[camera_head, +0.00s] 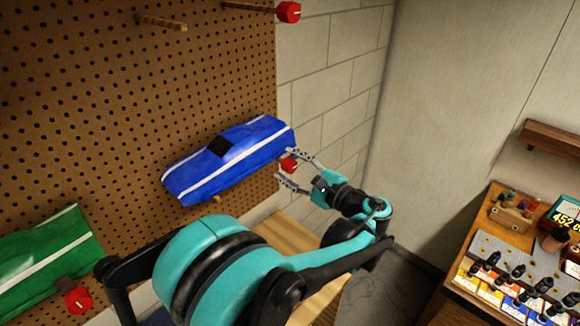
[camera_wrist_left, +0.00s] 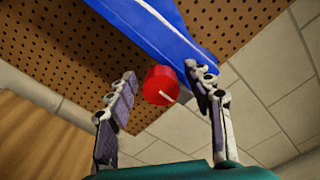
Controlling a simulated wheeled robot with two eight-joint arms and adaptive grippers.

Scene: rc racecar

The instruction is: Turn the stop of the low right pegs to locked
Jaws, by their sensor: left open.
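A red round stop (camera_head: 289,166) sits at the right end of the pegs under a blue car body (camera_head: 228,158) with white stripes, which hangs on the pegboard. My left gripper (camera_head: 281,166) is open, with one finger above and one below the stop. In the left wrist view the red stop (camera_wrist_left: 160,84) lies between the open fingers (camera_wrist_left: 164,76), with a gap on the left side and the right finger closer. A pale pointer on the stop points down and right in that view. I cannot tell whether a finger touches it. My right gripper is not in view.
The pegboard (camera_head: 100,90) fills the left. Another red stop (camera_head: 289,12) is on an upper peg. A green car body (camera_head: 45,260) hangs lower left with its own red stop (camera_head: 77,301). A workbench (camera_head: 470,262) with tools stands at the right.

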